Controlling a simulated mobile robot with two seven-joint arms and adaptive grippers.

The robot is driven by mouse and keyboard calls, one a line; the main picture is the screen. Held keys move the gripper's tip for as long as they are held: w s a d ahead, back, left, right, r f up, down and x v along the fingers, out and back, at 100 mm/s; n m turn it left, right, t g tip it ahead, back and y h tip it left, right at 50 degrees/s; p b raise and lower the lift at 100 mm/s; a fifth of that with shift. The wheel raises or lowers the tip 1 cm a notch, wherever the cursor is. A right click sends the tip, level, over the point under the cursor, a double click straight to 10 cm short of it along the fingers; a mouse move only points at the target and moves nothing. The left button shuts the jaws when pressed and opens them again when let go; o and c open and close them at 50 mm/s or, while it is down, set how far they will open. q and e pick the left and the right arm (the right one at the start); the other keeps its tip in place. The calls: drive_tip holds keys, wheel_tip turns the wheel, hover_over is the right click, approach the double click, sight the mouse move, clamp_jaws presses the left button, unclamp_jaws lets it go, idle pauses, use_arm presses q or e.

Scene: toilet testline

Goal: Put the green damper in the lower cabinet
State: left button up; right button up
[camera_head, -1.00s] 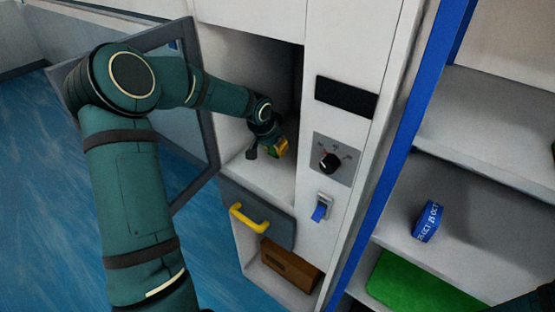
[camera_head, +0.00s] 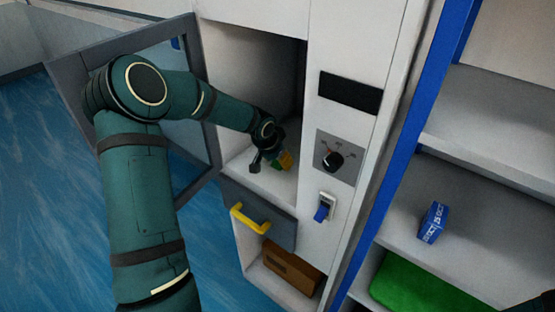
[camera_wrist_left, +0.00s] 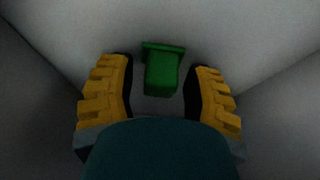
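My left gripper (camera_head: 272,163) is inside the open upper compartment of the white cabinet (camera_head: 262,181), low over its floor. In the left wrist view, its two yellow fingers (camera_wrist_left: 160,95) are spread apart. The green damper (camera_wrist_left: 162,72) lies between and just beyond the fingertips, with a gap on each side. In the head view the damper is hard to make out beside the fingers. Below is a lower cabinet section with a grey front (camera_head: 266,212) and yellow handle (camera_head: 248,219).
A glass door (camera_head: 201,158) stands open at the left. A brown box (camera_head: 291,268) sits in the opening under the grey front. A control panel with a knob (camera_head: 332,162) is to the right. The right shelf holds a blue box (camera_head: 432,222) and a green item (camera_head: 415,287).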

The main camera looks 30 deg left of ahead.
use_arm(q)
drive_tip(key=shift+r, duration=0.15)
drive_tip(key=p+v, duration=0.3)
drive_tip(key=v, duration=0.9)
use_arm(e)
drive_tip(key=r, duration=0.3)
drive_tip(key=shift+s+r, duration=0.25)
drive_tip(key=shift+s, duration=0.15)
use_arm(q)
drive_tip(key=shift+s, duration=0.1)
use_arm(e)
drive_tip(key=shift+s, duration=0.1)
